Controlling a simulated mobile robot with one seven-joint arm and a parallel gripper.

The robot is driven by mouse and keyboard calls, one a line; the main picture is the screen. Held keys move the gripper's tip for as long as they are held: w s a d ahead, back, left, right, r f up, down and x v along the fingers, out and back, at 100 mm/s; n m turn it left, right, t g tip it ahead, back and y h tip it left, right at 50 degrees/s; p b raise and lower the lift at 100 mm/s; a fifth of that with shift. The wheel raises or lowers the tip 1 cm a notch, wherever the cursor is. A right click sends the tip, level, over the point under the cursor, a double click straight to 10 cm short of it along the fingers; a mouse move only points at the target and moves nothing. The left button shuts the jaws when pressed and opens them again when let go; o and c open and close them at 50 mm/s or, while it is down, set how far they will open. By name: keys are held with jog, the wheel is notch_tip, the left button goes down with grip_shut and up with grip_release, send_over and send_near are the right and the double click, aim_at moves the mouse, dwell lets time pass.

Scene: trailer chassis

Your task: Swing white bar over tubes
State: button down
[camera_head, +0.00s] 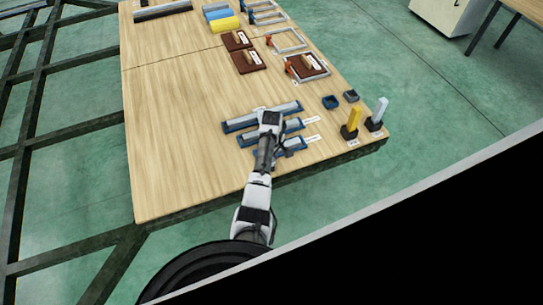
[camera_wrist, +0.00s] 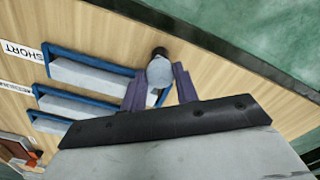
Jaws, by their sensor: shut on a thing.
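My gripper (camera_wrist: 160,88) has its two purple fingers closed on a pale grey, round-ended piece (camera_wrist: 160,70) with a black end behind it. I cannot tell whether it is the white bar or a tube. In the head view my gripper (camera_head: 270,117) is over the blue racks and hides part of them. The racks hold long pale tubes: a long rack (camera_head: 240,124), a middle rack (camera_head: 248,139) and a short one (camera_head: 298,142). In the wrist view the pale tubes (camera_wrist: 92,76) lie left of my gripper, beside a "SHORT" label (camera_wrist: 16,50).
The wooden table (camera_head: 180,125) is clear left of the racks.

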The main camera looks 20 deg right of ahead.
jog(key=shift+w+r+n, duration=0.1)
jog(key=shift+n, duration=1)
jog(key=c, duration=1.1)
grip_release()
jog(key=shift+o, duration=0.2)
notch_tip(320, 180, up, 14)
